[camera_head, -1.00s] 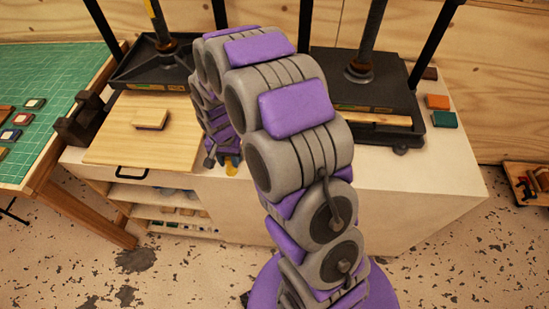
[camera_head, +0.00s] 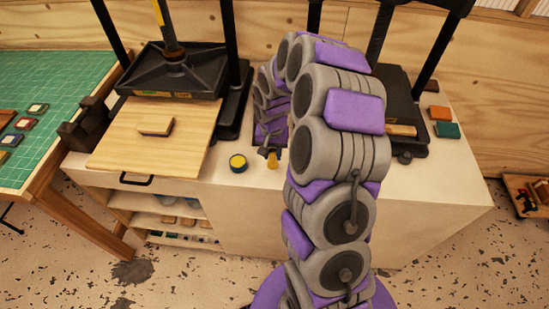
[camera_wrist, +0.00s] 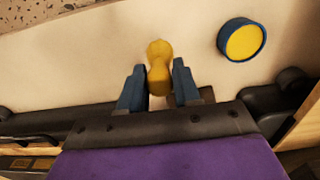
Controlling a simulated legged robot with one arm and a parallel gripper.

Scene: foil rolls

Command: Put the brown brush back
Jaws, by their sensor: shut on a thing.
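My gripper (camera_wrist: 158,80) is shut on a brush (camera_wrist: 159,55) with a rounded yellow-brown handle, which stands up between its dark blue fingers in the wrist view. The brush's lower part is hidden, and I cannot tell whether it touches the tabletop. In the head view the brush (camera_head: 273,160) is a small yellow piece at the end of my arm, above the white cabinet top. A round blue tin (camera_wrist: 223,28) with a yellow face is to the right of the gripper in the wrist view. The tin (camera_head: 238,169) is left of the gripper in the head view.
A black press (camera_head: 175,75) stands behind a wooden board (camera_head: 185,158) bearing a small wooden block (camera_head: 156,125). Another press (camera_head: 408,115) is at the right, beside orange (camera_head: 440,113) and teal (camera_head: 447,130) blocks.

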